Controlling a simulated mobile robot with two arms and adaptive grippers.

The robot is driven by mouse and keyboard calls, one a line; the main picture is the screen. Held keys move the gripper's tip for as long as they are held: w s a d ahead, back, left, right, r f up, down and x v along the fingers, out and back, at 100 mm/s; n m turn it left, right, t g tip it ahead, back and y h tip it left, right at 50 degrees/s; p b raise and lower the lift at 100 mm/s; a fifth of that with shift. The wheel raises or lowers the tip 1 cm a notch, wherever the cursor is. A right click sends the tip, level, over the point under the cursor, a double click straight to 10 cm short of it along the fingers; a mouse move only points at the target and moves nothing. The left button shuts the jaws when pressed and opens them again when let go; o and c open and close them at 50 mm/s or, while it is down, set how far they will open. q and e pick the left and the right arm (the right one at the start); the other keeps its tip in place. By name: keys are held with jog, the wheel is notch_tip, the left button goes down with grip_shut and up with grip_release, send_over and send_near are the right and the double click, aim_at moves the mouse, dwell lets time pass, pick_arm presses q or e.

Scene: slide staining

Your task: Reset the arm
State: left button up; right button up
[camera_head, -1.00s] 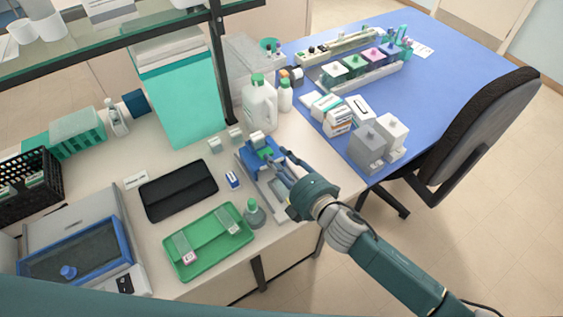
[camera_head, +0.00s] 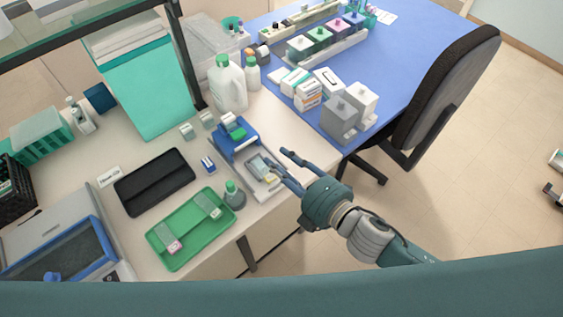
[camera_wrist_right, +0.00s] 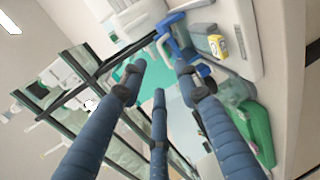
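My right gripper (camera_head: 284,165) is at the front edge of the white bench, beside the blue and white device (camera_head: 237,139). Its fingers are spread apart with nothing between them. In the right wrist view the blue fingers of my right gripper (camera_wrist_right: 158,80) also stand apart and empty. The device shows there past the fingers as a blue frame (camera_wrist_right: 172,38), with a small yellow-labelled item (camera_wrist_right: 217,46) near it. My left gripper is not in either view.
A green tray (camera_head: 178,258) with slides, a small bottle (camera_head: 234,196) and a black case (camera_head: 153,182) lie on the bench. White jugs (camera_head: 229,84) stand behind. Grey and white boxes (camera_head: 343,120) sit on the blue table (camera_head: 391,68).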

dwell(0.3)
jog(key=s+d+f+m+g+h, duration=0.15)
jog(key=d+f+m+h, duration=0.25)
jog(key=d+m+h, duration=0.55)
jog(key=s+d+f+m+g, duration=0.3)
jog(key=s+d+m+g, duration=0.1)
jog(key=s+m, duration=0.4)
jog(key=s+d+f+m+g, duration=0.2)
jog(key=s+d+m+g, duration=0.3)
jog(key=s, duration=0.5)
notch_tip(320, 180, down, 33)
jog(key=s+b, duration=0.2)
jog(key=b, duration=0.3)
jog(key=s+d+f+g+b, duration=0.1)
jog(key=s+d+f+b, duration=0.1)
jog(key=s+f, duration=1.4)
jog(key=shift+s+d+f+b, duration=0.15)
jog(key=shift+s+f+b, duration=0.25)
jog(key=shift+f, duration=0.45)
